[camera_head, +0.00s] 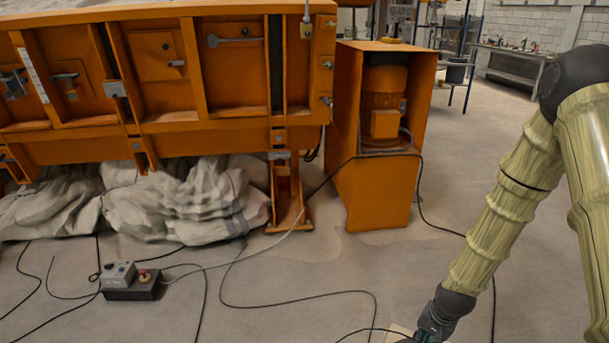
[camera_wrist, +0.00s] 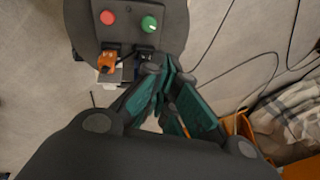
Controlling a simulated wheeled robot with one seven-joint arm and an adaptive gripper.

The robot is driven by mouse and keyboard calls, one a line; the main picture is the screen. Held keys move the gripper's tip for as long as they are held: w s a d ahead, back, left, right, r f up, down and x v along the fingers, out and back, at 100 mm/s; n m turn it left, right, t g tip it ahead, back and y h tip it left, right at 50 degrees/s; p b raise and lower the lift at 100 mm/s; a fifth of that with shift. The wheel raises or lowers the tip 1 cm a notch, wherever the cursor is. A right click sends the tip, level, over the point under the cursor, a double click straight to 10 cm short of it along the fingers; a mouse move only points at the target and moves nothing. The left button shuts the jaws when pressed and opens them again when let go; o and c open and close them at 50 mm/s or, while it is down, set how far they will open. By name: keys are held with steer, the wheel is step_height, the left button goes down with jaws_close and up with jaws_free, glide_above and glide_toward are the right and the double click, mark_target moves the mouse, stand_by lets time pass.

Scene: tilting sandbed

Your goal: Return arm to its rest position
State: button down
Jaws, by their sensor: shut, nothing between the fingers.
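My arm (camera_head: 515,190), in a pale yellow ribbed sleeve, hangs down along the right side of the head view. Its dark wrist is at the bottom edge, where the end of the gripper is cut off. In the wrist view my gripper (camera_wrist: 172,95) shows its teal finger pads close together. It is shut and holds nothing. It is low in front of me, above the floor, to the right of the orange sandbed (camera_head: 180,75) and clear of it.
An orange cabinet with a motor (camera_head: 380,195) stands beside the sandbed. A small control box (camera_head: 132,285) sits on the floor at lower left. Black cables cross the floor, some near my wrist. Crumpled cloth (camera_head: 185,200) lies under the sandbed. A workbench (camera_head: 510,65) stands far right.

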steer(key=s+a+f+n+g, duration=0.1)
steer(key=s+a+f+n, duration=0.2)
steer(key=s, duration=0.7)
steer(key=s+a+f+n, duration=0.25)
steer(key=s+f, duration=0.25)
steer(key=s, duration=0.5)
steer(key=s+a+f+n+g, duration=0.1)
steer(key=s+a+f, duration=0.3)
steer(key=s, duration=0.6)
step_height(320, 180, down, 11)
steer(key=b, duration=1)
step_height(320, 180, up, 16)
steer(key=p, duration=1.5)
steer(key=shift+s+h, duration=0.25)
steer(key=shift+h, duration=0.05)
steer(key=shift+n, duration=0.25)
